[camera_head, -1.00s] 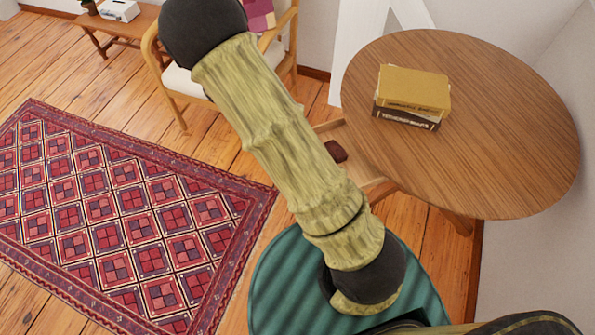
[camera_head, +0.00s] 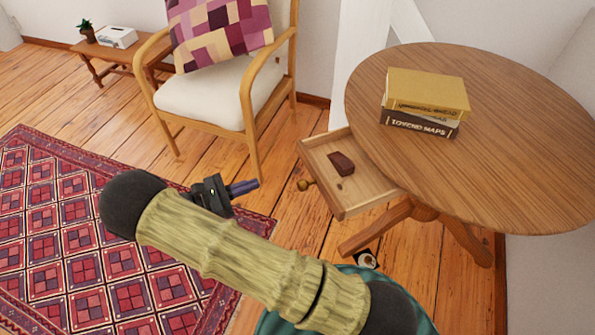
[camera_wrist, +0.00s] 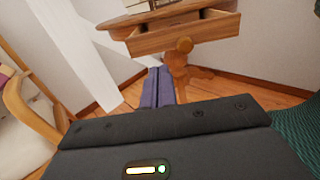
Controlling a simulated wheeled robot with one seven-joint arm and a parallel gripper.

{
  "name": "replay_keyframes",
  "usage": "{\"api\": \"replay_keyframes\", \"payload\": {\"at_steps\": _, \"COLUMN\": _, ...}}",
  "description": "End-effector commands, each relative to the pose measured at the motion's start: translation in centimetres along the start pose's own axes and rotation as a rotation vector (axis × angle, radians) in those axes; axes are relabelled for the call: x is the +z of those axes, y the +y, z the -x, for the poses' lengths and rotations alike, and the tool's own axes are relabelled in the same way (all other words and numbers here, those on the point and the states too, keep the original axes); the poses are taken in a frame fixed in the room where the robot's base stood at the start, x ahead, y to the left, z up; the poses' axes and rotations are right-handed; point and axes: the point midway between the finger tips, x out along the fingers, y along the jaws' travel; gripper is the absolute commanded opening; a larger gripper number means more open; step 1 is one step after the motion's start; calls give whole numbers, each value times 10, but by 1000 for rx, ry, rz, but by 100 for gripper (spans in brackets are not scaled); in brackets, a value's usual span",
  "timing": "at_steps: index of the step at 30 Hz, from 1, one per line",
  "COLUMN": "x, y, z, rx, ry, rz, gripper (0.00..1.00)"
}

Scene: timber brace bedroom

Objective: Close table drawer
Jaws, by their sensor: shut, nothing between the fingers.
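The round wooden table (camera_head: 540,150) stands at the right in the head view. Its drawer (camera_head: 366,190) is pulled out to the left, with a dark red-brown block (camera_head: 341,163) and a small brown piece inside. A round knob (camera_head: 304,185) sits on the drawer front. My gripper (camera_head: 243,187) is shut and empty, left of the drawer front and apart from it, pointing toward it. In the wrist view, the shut fingers (camera_wrist: 158,88) show below the drawer front (camera_wrist: 190,36), and its knob (camera_wrist: 184,45) is to the right of the fingertips.
Books (camera_head: 425,95) are stacked on the tabletop. A cushioned armchair (camera_head: 215,95) stands behind my gripper, and a low bench (camera_head: 115,52) is farther back left. A patterned rug (camera_head: 70,240) covers the left floor. Bare floor lies between my gripper and the drawer.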

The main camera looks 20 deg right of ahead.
Motion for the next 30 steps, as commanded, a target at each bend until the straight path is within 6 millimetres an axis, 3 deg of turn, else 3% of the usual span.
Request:
{"api": "replay_keyframes", "payload": {"at_steps": 8, "x": 0, "y": 0, "z": -12, "rx": -3, "ry": 2, "rz": -1, "gripper": 0}}
{"api": "replay_keyframes", "payload": {"at_steps": 30, "x": -2, "y": -1, "z": -133, "rx": -7, "ry": 3, "rz": 0, "gripper": 0}}
